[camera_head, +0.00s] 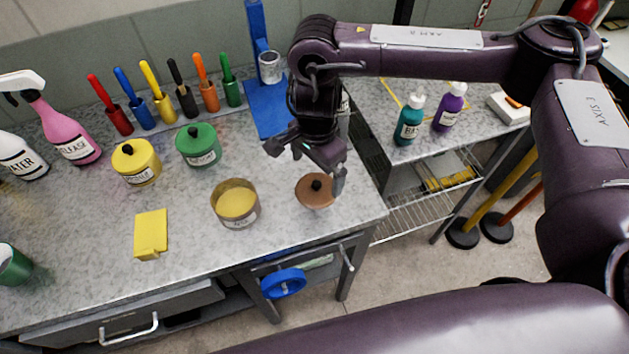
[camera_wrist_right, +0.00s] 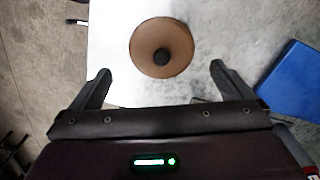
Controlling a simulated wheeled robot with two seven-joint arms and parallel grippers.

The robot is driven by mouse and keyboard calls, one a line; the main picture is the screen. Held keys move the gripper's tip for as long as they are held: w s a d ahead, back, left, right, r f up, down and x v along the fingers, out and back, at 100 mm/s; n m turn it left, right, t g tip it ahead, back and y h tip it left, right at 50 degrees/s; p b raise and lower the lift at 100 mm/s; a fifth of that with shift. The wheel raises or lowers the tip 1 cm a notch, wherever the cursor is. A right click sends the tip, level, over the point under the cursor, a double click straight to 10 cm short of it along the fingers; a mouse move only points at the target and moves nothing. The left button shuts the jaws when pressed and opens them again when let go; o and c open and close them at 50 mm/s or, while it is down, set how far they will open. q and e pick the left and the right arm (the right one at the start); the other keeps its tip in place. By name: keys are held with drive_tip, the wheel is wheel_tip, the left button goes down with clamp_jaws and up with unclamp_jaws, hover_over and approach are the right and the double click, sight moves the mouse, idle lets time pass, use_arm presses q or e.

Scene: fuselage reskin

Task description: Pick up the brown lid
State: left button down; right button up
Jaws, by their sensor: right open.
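The brown lid (camera_head: 313,194) lies flat on the grey table, right of an open brown pot (camera_head: 237,203) with yellow contents. It is round with a black knob in its middle. In the right wrist view the lid (camera_wrist_right: 162,47) is ahead of the fingertips, between their lines and clear of them. My right gripper (camera_head: 308,164) is open and empty, just behind and above the lid. Its two spread fingers also show in the right wrist view (camera_wrist_right: 159,78). My left gripper is not in view.
A green-lidded pot (camera_head: 198,146) and a yellow-lidded pot (camera_head: 136,163) stand at left. A yellow block (camera_head: 151,233) lies near the front. A blue board (camera_head: 267,105) is behind my gripper. The table's right edge is close to the lid.

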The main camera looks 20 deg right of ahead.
sight(316, 183)
wheel_tip(316, 183, down, 3)
drive_tip(key=shift+s+r, duration=0.1)
drive_tip(key=shift+r, duration=0.1)
drive_tip(key=shift+w+d+f, duration=0.1)
drive_tip(key=shift+w+f, duration=0.05)
drive_tip(key=shift+f, duration=0.7)
drive_tip(key=shift+w+d+f, duration=0.1)
drive_tip(key=shift+w+f, duration=0.05)
drive_tip(key=shift+f, duration=0.65)
drive_tip(key=shift+a, duration=0.1)
drive_tip(key=shift+c, duration=0.3)
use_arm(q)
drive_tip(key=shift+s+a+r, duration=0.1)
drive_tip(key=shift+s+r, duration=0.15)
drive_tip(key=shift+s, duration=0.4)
use_arm(e)
drive_tip(key=c, duration=0.7)
